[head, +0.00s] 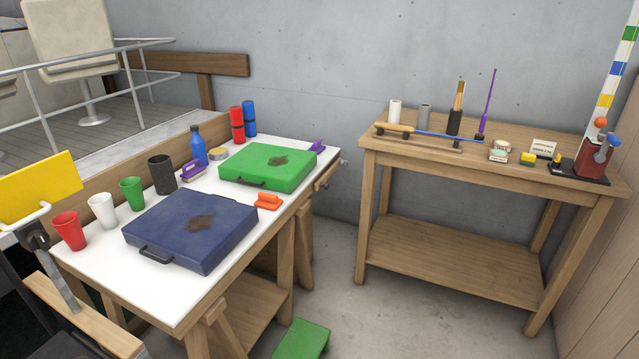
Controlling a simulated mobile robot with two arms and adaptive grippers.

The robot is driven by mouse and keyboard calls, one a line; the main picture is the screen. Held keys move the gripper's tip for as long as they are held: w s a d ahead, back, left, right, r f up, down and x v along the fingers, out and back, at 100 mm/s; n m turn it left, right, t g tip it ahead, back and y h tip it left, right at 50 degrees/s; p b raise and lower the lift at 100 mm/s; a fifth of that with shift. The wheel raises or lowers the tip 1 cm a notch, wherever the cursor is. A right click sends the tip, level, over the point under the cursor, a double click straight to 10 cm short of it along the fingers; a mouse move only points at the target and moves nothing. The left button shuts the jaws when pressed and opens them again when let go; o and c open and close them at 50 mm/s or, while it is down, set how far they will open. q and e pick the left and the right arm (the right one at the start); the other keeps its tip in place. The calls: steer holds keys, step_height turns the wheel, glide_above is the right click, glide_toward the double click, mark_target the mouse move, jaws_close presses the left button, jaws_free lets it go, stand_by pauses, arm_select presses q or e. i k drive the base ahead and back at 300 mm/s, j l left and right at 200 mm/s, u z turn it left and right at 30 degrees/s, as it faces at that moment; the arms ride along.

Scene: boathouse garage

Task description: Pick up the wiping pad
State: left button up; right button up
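Several small hand tools could be the wiping pad, and I cannot tell for certain which is meant. An orange block with a handle (268,201) lies on the white-topped table between the two cases, near the right edge. A purple-handled tool with a pale underside (192,170) lies behind the blue case. A small purple piece (317,146) is at the table's far right corner. On the blue case (170,232) and the green case (250,166) there are dark brown smudges. Neither of my grippers is in view.
Red (69,231), white (102,210) and green (132,193) cups, a black cup (162,174) and a blue bottle (198,147) line the table's left side. A wooden bench (480,262) with tools stands right. A green step (302,340) is on the floor.

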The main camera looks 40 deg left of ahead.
mark_target(270, 202)
steer(key=i+l+u, duration=0.15)
steer(key=i, duration=0.2)
steer(key=i+l+u, duration=0.2)
steer(key=i, duration=0.2)
steer(key=i+u, duration=0.15)
steer(key=i, duration=0.2)
steer(key=i+l+u, duration=0.1)
steer(key=u, duration=0.35)
steer(key=i+l+u, duration=0.25)
steer(key=u, duration=0.2)
steer(key=i+l+u, duration=0.2)
steer(key=u, duration=0.2)
steer(key=i+l+u, duration=0.1)
steer(key=l+u, duration=0.35)
steer(key=i+l+u, duration=0.1)
steer(key=l+u, duration=0.2)
steer(key=u, duration=0.15)
